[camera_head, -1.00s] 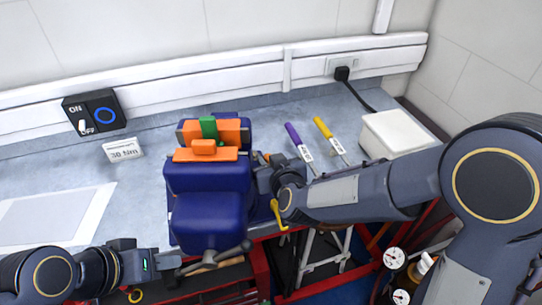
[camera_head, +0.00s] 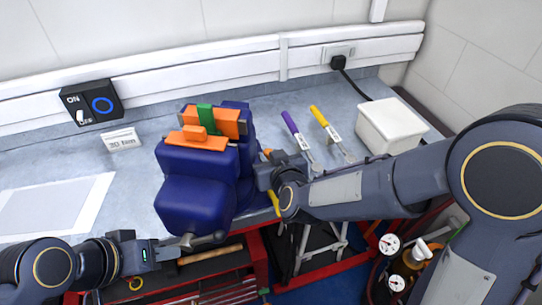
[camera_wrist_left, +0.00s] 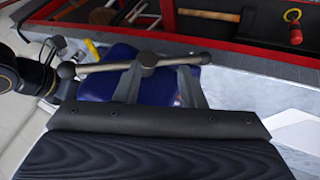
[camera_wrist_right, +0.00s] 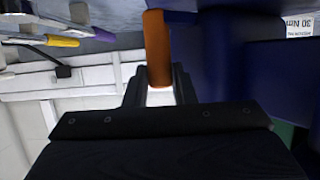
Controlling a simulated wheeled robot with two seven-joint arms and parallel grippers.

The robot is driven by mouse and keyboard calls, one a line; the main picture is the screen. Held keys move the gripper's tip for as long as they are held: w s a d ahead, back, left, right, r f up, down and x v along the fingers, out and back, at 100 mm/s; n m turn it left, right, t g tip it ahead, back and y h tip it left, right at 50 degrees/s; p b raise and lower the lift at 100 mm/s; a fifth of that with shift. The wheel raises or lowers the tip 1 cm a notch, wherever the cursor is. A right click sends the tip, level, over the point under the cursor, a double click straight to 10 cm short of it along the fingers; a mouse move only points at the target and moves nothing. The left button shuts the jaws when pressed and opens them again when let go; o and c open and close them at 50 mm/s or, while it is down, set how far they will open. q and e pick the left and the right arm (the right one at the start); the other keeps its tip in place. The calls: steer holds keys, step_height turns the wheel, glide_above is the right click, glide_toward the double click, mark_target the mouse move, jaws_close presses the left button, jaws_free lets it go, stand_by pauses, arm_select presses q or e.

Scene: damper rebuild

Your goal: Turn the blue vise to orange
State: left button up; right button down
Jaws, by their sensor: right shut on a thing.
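The blue vise (camera_head: 195,200) stands on the bench in the head view, angled, with orange jaw pieces (camera_head: 215,121) and a green part (camera_head: 206,118) between them. My right gripper (camera_head: 268,172) is at the vise's right side. In the right wrist view it is shut on an orange handle (camera_wrist_right: 157,48). My left gripper (camera_head: 180,245) is in front of the vise, at its grey screw bar (camera_head: 205,240). In the left wrist view its fingers (camera_wrist_left: 160,88) are apart, with the bar (camera_wrist_left: 110,67) crossing their tips. Whether they touch it I cannot tell.
A purple-handled tool (camera_head: 296,135) and a yellow-handled tool (camera_head: 325,125) lie right of the vise, beside a white box (camera_head: 392,128). A switch box (camera_head: 92,102), a torque label (camera_head: 121,140) and a white sheet (camera_head: 55,207) are at left. A red drawer (camera_head: 215,280) with tools is below the bench edge.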

steer(key=shift+s+a+f, duration=0.15)
steer(key=shift+s+a, duration=0.1)
steer(key=shift+a, duration=0.05)
steer(key=c, duration=1.2)
jaws_free()
steer(key=shift+a, duration=0.1)
steer(key=v, duration=0.7)
steer(key=shift+s+d+r+p, duration=0.25)
steer(key=shift+d+p, duration=0.1)
steer(key=shift+p, duration=0.1)
